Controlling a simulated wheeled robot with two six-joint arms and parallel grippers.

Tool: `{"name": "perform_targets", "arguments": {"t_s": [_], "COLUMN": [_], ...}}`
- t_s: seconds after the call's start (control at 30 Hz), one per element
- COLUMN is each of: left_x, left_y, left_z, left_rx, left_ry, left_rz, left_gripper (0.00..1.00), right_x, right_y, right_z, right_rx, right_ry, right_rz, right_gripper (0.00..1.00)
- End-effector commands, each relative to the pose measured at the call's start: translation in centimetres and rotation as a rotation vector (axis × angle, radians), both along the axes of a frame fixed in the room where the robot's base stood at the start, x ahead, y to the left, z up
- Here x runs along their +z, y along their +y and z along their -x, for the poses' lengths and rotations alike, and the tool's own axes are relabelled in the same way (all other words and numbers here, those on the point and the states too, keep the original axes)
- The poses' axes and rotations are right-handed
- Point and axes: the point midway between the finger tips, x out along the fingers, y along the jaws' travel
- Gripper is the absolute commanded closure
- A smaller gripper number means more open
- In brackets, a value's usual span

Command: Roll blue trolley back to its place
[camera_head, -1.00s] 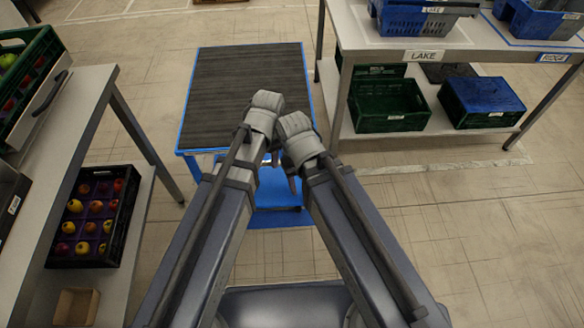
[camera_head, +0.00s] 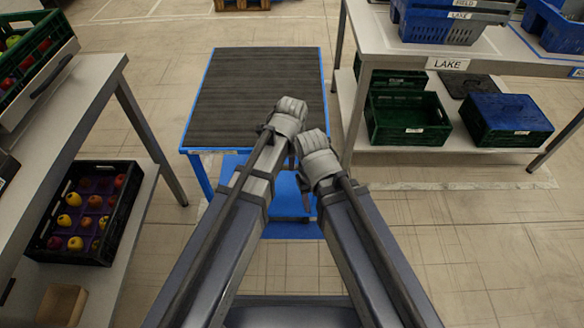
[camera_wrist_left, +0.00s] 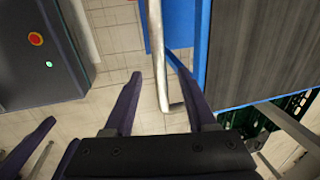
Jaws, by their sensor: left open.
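The blue trolley (camera_head: 256,95) stands ahead of me, with a dark ribbed deck and blue edges. In the left wrist view its deck (camera_wrist_left: 265,45) is on the right, and a pale handle bar (camera_wrist_left: 155,45) runs along its near side. My left gripper (camera_wrist_left: 158,82) is open, with the bar between its spread fingers; contact cannot be told. In the head view my left gripper (camera_head: 290,155) is at the trolley's near edge, mostly hidden by its wrist. My right gripper (camera_head: 312,196) is close beside it; its fingers are largely hidden.
A table (camera_head: 85,95) stands left, with a black fruit crate (camera_head: 110,240) on its lower shelf. The LAKE table (camera_head: 400,50) stands close on the right, with green crates (camera_head: 400,125) below. Open floor lies beyond the trolley; a pallet (camera_head: 240,4) is at the far edge.

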Motion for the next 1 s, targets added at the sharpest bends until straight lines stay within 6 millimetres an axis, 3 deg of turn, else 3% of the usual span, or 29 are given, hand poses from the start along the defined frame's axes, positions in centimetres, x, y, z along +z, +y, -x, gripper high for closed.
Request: {"name": "perform_targets", "arguments": {"t_s": [0.03, 0.3, 0.7, 1.0], "left_x": [-1.4, -4.3, -4.6, -4.6], "left_y": [0.0, 0.0, 0.0, 0.0], "left_z": [-0.2, -0.8, -0.9, -0.9], "left_rx": [0.000, 0.000, 0.000, 0.000], "left_ry": [0.000, 0.000, 0.000, 0.000], "left_rz": [0.000, 0.000, 0.000, 0.000], "left_gripper": [0.43, 0.43, 0.44, 0.78], "right_x": [-1.4, -4.3, -4.6, -4.6], "right_y": [0.0, 0.0, 0.0, 0.0], "right_z": [0.0, 0.0, 0.0, 0.0], "right_rx": [0.000, 0.000, 0.000, 0.000], "right_ry": [0.000, 0.000, 0.000, 0.000], "right_rz": [0.000, 0.000, 0.000, 0.000], "right_gripper": [0.50, 0.50, 0.50, 0.50]}}
